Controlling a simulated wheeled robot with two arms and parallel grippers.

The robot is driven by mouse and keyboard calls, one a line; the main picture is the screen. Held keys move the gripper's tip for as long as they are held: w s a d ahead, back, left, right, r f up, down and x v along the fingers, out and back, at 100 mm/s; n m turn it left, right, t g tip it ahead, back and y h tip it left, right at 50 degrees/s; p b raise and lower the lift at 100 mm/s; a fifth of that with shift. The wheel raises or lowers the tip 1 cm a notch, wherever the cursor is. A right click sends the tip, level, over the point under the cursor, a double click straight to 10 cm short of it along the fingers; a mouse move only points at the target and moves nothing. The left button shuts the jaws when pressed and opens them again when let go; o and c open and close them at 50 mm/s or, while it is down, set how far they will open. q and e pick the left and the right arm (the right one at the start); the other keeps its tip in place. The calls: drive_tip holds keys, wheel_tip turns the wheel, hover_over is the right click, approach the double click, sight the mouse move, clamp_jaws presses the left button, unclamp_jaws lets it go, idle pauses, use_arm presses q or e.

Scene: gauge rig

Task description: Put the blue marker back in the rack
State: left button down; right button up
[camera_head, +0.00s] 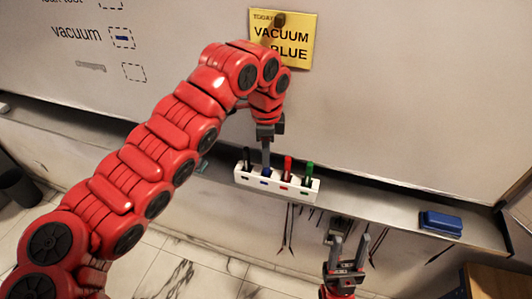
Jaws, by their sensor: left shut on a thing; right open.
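The white rack (272,187) stands on the ledge below the whiteboard. A black marker (247,158), a red marker (288,167) and a green marker (307,173) stand upright in it. The blue marker (265,172) is at the slot position between black and red, mostly hidden by my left gripper (266,160). My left gripper points down from above and is shut on the blue marker. I cannot tell how deep the marker sits. My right gripper (348,250) is open and empty, below and in front of the ledge.
A blue eraser (440,223) lies on the ledge (375,205) at the right. A yellow note (284,39) reading "VACUUM" and "BLUE" is on the whiteboard (420,80). Thin dark things hang below the ledge near my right gripper. The ledge between rack and eraser is clear.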

use_arm(q)
drive_tip(key=shift+f, duration=0.1)
drive_tip(key=shift+c, duration=0.8)
unclamp_jaws()
wheel_tip(320, 180, up, 10)
drive_tip(key=p, duration=0.8)
idle(0.4)
idle(0.4)
